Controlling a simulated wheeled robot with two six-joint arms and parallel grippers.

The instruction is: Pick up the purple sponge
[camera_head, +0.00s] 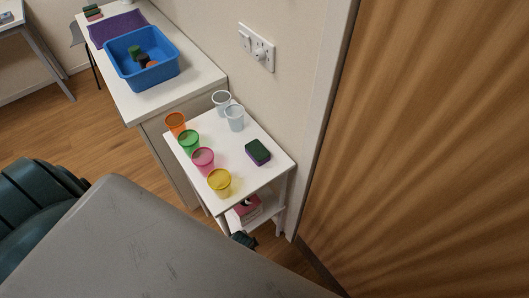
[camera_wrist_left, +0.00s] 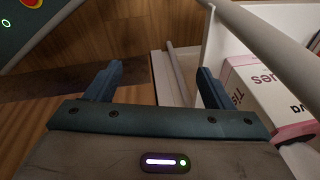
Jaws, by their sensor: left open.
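A sponge (camera_head: 258,152) with a dark green top and a purple side lies on the right part of the small white table's top (camera_head: 228,141). It does not show in the left wrist view. My left gripper (camera_wrist_left: 158,76) is open, with nothing between its fingers. In the head view a small dark part of it (camera_head: 243,239) shows below the table top, by the lower shelf, lower than the sponge and apart from it. My right gripper is in neither view.
Orange (camera_head: 175,123), green (camera_head: 188,143), pink (camera_head: 203,160) and yellow (camera_head: 219,183) cups line the table's left edge. Two clear cups (camera_head: 235,118) stand at the back. A tissue box (camera_wrist_left: 265,95) is on the lower shelf. A wooden door (camera_head: 430,150) is right. A blue bin (camera_head: 140,72) stands behind.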

